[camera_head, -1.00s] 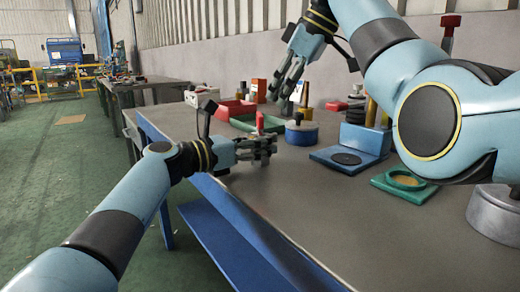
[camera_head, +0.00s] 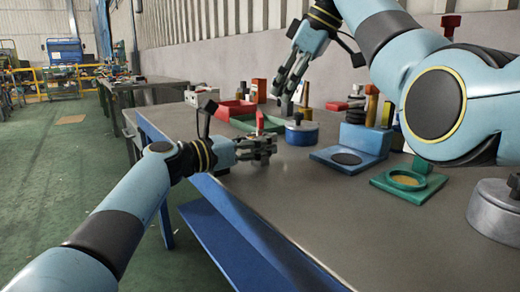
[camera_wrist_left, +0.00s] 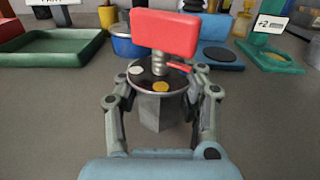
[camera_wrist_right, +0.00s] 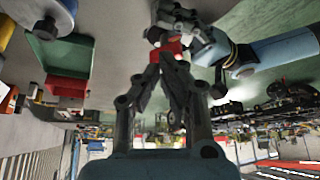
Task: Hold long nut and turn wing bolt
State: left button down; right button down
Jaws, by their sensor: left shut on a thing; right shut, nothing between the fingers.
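The long nut (camera_wrist_left: 160,108) is a grey faceted block held upright between the fingers of my left gripper (camera_wrist_left: 160,125). The wing bolt (camera_wrist_left: 165,33) has a flat red wing and a threaded shank standing in the nut's top, with some thread showing. My right gripper (camera_head: 286,94) is shut and empty, above and apart from the wing. In the right wrist view, the red wing (camera_wrist_right: 171,47) shows just beyond the right fingertips (camera_wrist_right: 162,60).
On the table (camera_head: 270,213) behind stand a green tray (camera_head: 240,124), a red tray (camera_head: 232,108) and a blue round container (camera_head: 301,134). A blue fixture (camera_head: 345,160), a green fixture (camera_head: 409,182) and a grey lidded pot (camera_head: 495,207) stand to the right. The front tabletop is clear.

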jog(key=shift+f, duration=2.2)
jog(key=shift+w+a, duration=0.2)
jog(key=shift+a, duration=0.4)
jog(key=shift+s+a, duration=0.2)
jog(key=shift+s, duration=0.25)
notch_tip(320, 180, up, 6)
jog(key=shift+s+d, duration=0.2)
jog(key=shift+d, duration=0.2)
dwell(0.3)
